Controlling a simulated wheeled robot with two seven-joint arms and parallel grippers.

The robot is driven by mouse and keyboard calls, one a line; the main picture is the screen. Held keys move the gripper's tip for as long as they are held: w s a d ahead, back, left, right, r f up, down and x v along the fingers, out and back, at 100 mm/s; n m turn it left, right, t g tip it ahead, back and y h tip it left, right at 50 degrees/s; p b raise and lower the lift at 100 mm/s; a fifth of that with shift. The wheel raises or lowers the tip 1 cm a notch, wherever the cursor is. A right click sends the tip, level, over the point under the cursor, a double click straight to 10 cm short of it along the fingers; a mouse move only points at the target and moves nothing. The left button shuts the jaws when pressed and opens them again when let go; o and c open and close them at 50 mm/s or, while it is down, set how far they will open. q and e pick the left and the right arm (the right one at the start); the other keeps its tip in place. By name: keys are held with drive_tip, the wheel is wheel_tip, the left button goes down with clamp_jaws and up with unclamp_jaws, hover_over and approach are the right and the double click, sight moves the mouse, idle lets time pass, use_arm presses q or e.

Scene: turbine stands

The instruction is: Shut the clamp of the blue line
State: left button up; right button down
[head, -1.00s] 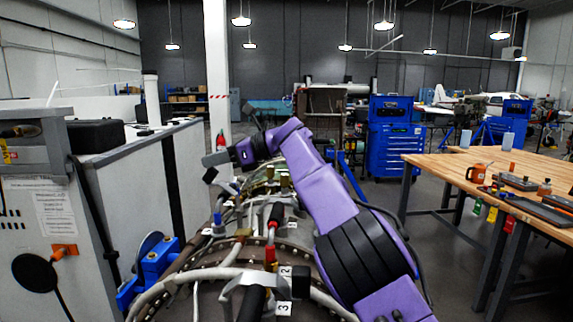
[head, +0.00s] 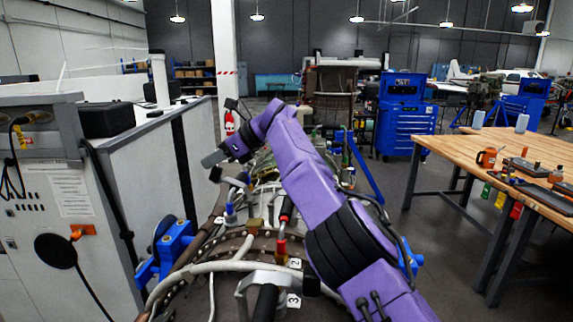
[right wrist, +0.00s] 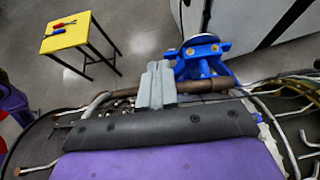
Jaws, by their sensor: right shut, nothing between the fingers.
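The turbine (head: 235,248) lies ahead of me, with hoses and fittings along its top. A blue fitting (head: 230,211) stands on its upper left side. A brass fitting (head: 252,224) and a red fitting (head: 281,247) are nearer and to the right. I cannot tell which part is the blue line's clamp or how it stands. My right gripper (head: 210,160) is shut and empty, beyond the blue fitting and apart from it. In the right wrist view its grey fingers (right wrist: 156,85) are together, with pipes and a blue bracket behind them. My left gripper is out of view.
A grey cabinet (head: 50,215) stands at left, close to the blue stand bracket (head: 170,240). A wooden workbench (head: 470,150) with tools is at right. A blue tool chest (head: 407,130) stands behind.

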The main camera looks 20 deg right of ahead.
drive_tip(key=shift+r, duration=0.85)
drive_tip(key=shift+d, duration=0.1)
